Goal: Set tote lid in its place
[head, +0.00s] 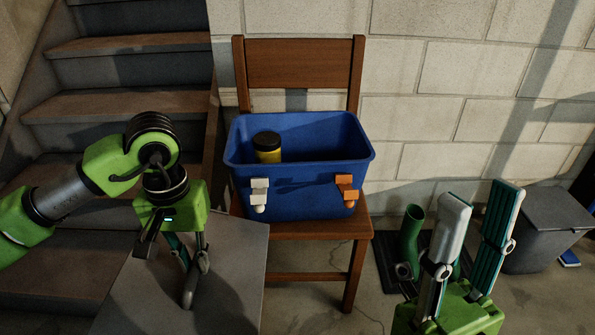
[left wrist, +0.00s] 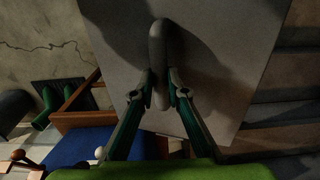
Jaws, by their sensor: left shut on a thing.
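The tote lid (head: 235,285) is a flat grey panel with a bar handle, held in front of and to the left of the chair. My left gripper (head: 194,265) is shut on the lid's handle; the left wrist view shows the handle (left wrist: 157,45) between its fingers (left wrist: 160,90). The blue tote (head: 300,195) sits upright on the chair seat with its top open. It has a white latch (head: 259,192) and an orange latch (head: 346,188) on the front. A yellow jar with a black cap (head: 267,147) stands inside. My right gripper (head: 482,195) is open and empty at lower right.
The wooden chair (head: 300,62) stands against a pale block wall. Stairs (head: 130,60) rise behind my left arm. Green boots (head: 411,235) stand on a dark mat beside the chair. A grey lidded bin (head: 545,235) is at right. The air above the tote is clear.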

